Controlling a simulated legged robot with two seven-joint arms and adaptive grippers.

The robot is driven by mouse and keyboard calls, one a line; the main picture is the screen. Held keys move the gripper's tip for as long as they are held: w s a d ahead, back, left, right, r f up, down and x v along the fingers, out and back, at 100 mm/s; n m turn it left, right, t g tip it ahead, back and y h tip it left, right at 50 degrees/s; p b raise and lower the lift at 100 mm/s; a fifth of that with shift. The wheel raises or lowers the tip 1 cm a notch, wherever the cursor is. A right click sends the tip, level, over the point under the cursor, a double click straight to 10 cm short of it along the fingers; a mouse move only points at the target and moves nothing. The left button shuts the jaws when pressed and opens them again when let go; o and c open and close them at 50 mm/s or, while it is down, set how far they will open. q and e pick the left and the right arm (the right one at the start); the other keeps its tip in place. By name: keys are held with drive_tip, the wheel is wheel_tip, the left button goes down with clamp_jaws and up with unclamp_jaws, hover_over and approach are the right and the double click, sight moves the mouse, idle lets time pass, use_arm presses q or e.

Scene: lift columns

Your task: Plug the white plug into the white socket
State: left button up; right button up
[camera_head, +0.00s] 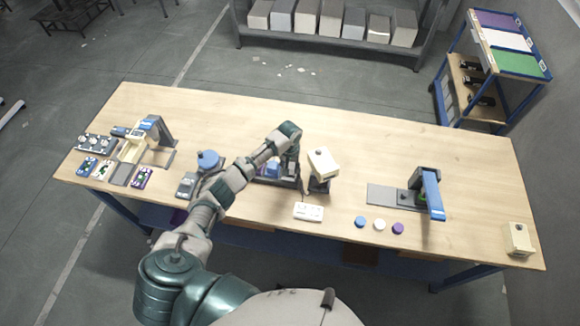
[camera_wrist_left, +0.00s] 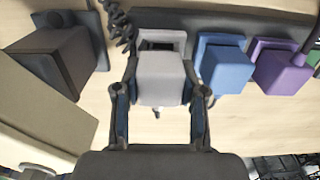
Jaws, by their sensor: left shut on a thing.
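The white plug (camera_wrist_left: 162,80) is a pale block between the two fingers of my left gripper (camera_wrist_left: 160,93), which is shut on it. Just beyond it in the wrist view is the white socket (camera_wrist_left: 139,40), a pale frame with a dark opening partly covered by the plug. Whether the plug touches or enters the socket cannot be told. In the head view my left gripper (camera_head: 290,158) reaches over the dark socket unit, and the arm and gripper hide the white plug and socket. My right gripper is not in view.
A blue plug (camera_wrist_left: 226,68) and a purple plug (camera_wrist_left: 281,68) stand right of the white one. A cream box on a dark stand (camera_head: 323,163) is close right of my gripper. A white strip (camera_head: 308,212) lies in front. The wooden table (camera_head: 400,150) is clear behind.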

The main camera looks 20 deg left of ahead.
sight(290, 165)
use_arm(q)
drive_tip(key=shift+f, duration=0.9)
idle(0.4)
drive_tip(key=o, duration=1.3)
drive_tip(key=shift+o, duration=0.2)
drive_tip(key=shift+r, duration=0.1)
drive_tip(key=shift+r, duration=3.5)
drive_tip(key=shift+f, duration=0.1)
